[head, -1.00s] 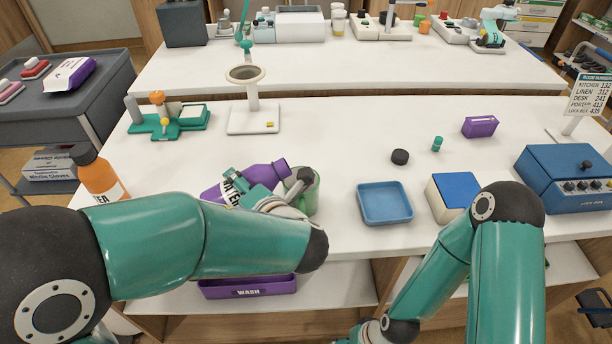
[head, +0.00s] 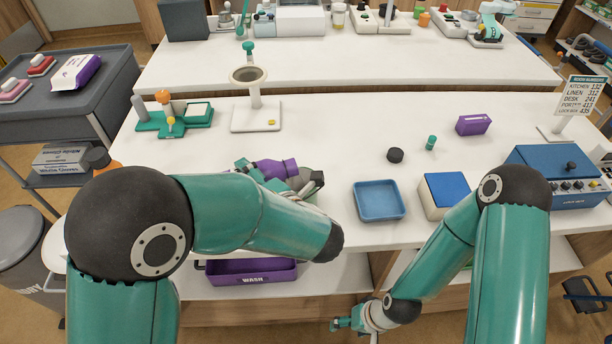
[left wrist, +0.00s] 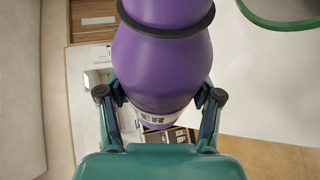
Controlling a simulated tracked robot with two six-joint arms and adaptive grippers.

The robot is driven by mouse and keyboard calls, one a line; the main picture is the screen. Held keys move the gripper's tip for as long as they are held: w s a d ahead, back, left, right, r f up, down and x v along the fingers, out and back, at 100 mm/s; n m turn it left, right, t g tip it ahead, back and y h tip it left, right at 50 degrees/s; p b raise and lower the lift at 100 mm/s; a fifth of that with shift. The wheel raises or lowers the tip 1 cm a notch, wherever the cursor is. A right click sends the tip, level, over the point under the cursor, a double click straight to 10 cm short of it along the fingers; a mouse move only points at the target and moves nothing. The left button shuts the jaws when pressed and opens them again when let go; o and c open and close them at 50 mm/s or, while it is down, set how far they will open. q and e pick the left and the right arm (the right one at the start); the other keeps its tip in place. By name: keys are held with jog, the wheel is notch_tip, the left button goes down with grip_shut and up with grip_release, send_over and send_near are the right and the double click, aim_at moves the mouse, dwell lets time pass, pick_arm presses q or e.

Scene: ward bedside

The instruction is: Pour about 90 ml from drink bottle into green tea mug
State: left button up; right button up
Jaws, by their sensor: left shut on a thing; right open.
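My left gripper (left wrist: 160,108) is shut on a purple bottle (left wrist: 165,60), whose label ends in "ER". In the head view the bottle (head: 276,169) lies strongly tilted above the counter, its narrower end to the right. My left forearm covers much of it and the gripper. A green mug rim (left wrist: 280,25) shows at the upper right of the left wrist view, apart from the bottle there. In the head view the mug is mostly or wholly hidden, and I cannot tell whether liquid flows. My right gripper (head: 345,325) is low in front of the counter, open and empty.
A blue tray (head: 378,184), a blue-topped box (head: 449,188) and a black disc (head: 395,155) are to the right. An orange bottle (head: 114,166) is mostly hidden behind my left arm. A white stand (head: 256,118) is behind. The counter's middle back is clear.

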pick_arm(q)
jog(key=shift+r+m+y+p, duration=0.1)
jog(key=shift+m+y+p, duration=0.2)
jog(key=shift+p, duration=0.3)
jog(key=shift+r, duration=0.1)
jog(key=shift+p, duration=0.3)
jog(key=shift+s+a, duration=0.1)
jog(key=shift+a, duration=0.1)
